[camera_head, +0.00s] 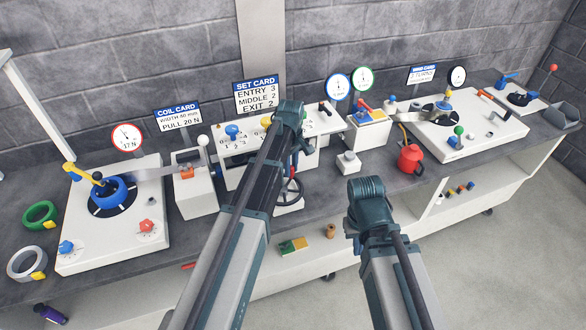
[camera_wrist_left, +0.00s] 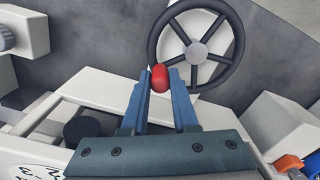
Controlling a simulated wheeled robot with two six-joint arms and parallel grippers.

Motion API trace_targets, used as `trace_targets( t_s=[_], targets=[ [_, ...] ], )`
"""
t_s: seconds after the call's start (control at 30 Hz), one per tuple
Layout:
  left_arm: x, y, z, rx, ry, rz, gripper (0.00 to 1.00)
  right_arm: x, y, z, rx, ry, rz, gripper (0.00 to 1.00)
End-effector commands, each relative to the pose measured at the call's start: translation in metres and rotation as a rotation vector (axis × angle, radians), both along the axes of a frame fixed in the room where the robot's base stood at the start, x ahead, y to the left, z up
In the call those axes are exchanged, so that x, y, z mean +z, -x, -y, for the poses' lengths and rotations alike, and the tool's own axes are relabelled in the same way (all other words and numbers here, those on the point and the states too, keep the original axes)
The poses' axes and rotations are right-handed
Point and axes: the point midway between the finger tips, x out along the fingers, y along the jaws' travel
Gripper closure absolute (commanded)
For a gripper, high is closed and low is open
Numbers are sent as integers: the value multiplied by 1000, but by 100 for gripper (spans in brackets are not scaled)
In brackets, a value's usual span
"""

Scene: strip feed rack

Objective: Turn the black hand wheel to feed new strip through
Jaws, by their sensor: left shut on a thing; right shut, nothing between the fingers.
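The black hand wheel (camera_wrist_left: 203,48) has several spokes and a grey hub in the left wrist view. In the head view the wheel (camera_head: 294,192) shows partly, beside and below my left arm. A red knob (camera_wrist_left: 159,77) sits at the wheel's rim. My left gripper (camera_wrist_left: 160,82) is shut on this knob, one blue finger on each side. In the head view my left gripper (camera_head: 300,150) is mostly hidden by its own wrist. My right gripper (camera_head: 366,198) is shut and empty, held in front of the bench; its fingertips are hard to make out.
A white feed unit with a set card (camera_head: 257,95) stands behind the wheel. A blue-hubbed coil (camera_head: 110,192) lies to the left. A red can (camera_head: 410,158) stands to the right. A green-yellow block (camera_head: 293,246) and a brown cylinder (camera_head: 331,231) lie near the bench front.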

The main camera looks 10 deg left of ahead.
Motion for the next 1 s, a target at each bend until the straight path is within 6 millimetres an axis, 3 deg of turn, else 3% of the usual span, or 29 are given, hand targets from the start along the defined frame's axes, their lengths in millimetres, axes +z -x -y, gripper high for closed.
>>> trace_targets(
  t_s=[0.63,0.67,0.8,1.0],
  targets=[
    [0,-1,-3,44,-1,1,100,0,0,0,0,0,0,100],
    [0,-1,-3,44,-1,1,69,0,0,0,0,0,0,100],
    [0,-1,-3,44,-1,1,44,0,0,0,0,0,0,100],
    [0,-1,-2,43,0,0,43,0,0,0,0,0,0,100]
  ],
)
